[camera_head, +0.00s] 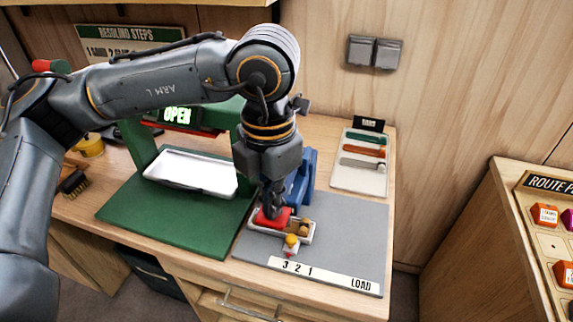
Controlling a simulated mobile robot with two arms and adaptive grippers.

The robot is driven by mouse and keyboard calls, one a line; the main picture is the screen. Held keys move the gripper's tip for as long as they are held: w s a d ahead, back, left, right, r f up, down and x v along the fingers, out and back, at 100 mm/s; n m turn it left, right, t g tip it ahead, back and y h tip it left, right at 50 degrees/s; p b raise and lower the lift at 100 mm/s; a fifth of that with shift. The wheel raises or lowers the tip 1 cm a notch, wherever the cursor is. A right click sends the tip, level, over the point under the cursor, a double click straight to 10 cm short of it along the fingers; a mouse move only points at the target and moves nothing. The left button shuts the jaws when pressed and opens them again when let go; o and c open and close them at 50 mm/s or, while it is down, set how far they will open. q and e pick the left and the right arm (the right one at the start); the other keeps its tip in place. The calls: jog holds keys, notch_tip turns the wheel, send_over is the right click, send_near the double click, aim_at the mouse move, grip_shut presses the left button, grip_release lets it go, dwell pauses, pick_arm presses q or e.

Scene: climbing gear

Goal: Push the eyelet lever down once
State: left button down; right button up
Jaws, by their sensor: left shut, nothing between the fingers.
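A blue press-like device (304,177) stands on a grey mat on the bench, partly hidden behind my left arm. At its front is a red pad (270,219), which may be the eyelet lever; I cannot tell for certain. My left gripper (271,208) comes down from above and is shut, with its fingertips at the red pad. It looks to be touching the pad, but the contact is hidden. A small tray (305,232) with brown and yellow pieces sits at the pad. My right gripper is not in view.
A white strip marked "3 2 1 LOAD" (330,276) lies along the front of the grey mat (350,225). A green press with an "OPEN" display and a white tray (190,172) stands left. A tool board (360,178) is behind right. A route panel (545,185) stands far right.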

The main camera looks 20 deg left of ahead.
pick_arm(q)
notch_tip(320, 180, up, 10)
jog(key=p, duration=0.5)
dwell(0.3)
dwell(0.5)
